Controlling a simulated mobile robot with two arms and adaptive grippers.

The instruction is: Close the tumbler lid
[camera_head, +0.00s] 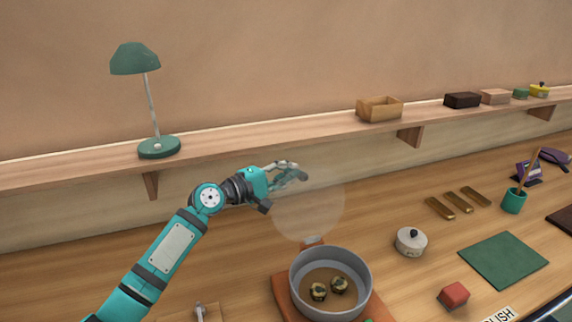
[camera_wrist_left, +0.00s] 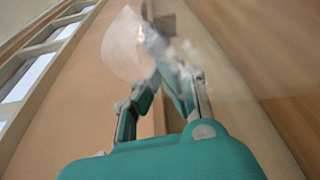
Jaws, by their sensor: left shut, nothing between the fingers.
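The tumbler is a round grey drum (camera_head: 366,290) on an orange-brown base (camera_head: 284,297), with two dark, gold-flecked lumps (camera_head: 330,287) inside. Its clear round lid (camera_head: 308,214) stands raised behind the drum, near a small bracket at the rear rim, so the drum is open on top. My left gripper (camera_head: 292,173) is at the lid's upper edge, overlapping it in the picture; I cannot tell whether they touch. Its fingers are shut and empty. In the left wrist view the lid (camera_wrist_left: 121,47) shows as a pale see-through shape beside the closed fingertips (camera_wrist_left: 172,66). My right gripper is out of view.
A wall shelf (camera_head: 240,134) runs behind, holding a green lamp (camera_head: 158,147) and a wooden box (camera_head: 380,109). Right of the drum are a lidded white pot (camera_head: 411,243), a red block (camera_head: 454,295) and a green mat (camera_head: 490,259). Bench left of the tumbler is mostly clear.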

